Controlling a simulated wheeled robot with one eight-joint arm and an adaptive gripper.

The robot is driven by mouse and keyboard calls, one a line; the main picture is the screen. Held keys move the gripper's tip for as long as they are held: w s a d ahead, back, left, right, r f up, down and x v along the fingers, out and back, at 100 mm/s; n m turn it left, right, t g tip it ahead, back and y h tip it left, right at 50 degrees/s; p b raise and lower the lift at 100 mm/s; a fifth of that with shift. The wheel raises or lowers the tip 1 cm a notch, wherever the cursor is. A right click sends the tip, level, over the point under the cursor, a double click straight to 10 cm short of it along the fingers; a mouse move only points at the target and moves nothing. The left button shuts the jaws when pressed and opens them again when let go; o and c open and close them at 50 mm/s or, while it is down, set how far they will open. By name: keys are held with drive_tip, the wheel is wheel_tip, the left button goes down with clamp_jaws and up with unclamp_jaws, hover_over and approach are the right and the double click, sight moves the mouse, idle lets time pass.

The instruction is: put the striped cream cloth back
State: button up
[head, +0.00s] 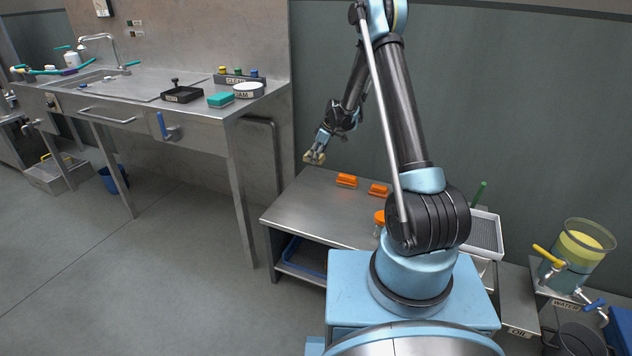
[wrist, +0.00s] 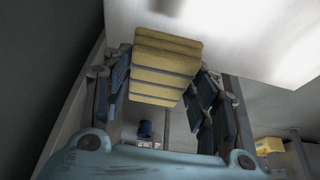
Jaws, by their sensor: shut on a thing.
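The striped cream cloth (head: 313,158) is a small folded block in my gripper (head: 318,150), held in the air above the far left part of the steel table (head: 300,205). In the wrist view the cloth (wrist: 167,62) shows yellowish-cream with grey stripes. It sits between the two fingers of my gripper (wrist: 160,85), which are shut on it. The cloth is apart from the table top in the head view.
Two orange objects (head: 346,180) (head: 378,190) lie on the steel table, and an orange-topped jar (head: 379,218) stands nearer my arm. A grey tray (head: 485,234) is at right. The sink counter (head: 140,88) at left holds a teal sponge (head: 220,99), a black tray (head: 181,95) and a white dish (head: 249,89).

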sight(315, 178)
drive_tip(key=shift+f, duration=0.1)
wheel_tip(315, 178, down, 9)
drive_tip(key=shift+r, duration=0.1)
drive_tip(key=shift+f, duration=0.3)
drive_tip(key=shift+s+f, duration=0.1)
drive_tip(key=shift+f, duration=0.35)
idle(0.4)
drive_tip(key=o, duration=1)
drive_tip(key=shift+c, duration=0.2)
drive_tip(key=shift+o, duration=0.7)
drive_tip(key=shift+f, duration=0.4)
drive_tip(key=shift+r, duration=0.15)
drive_tip(key=shift+r, duration=0.25)
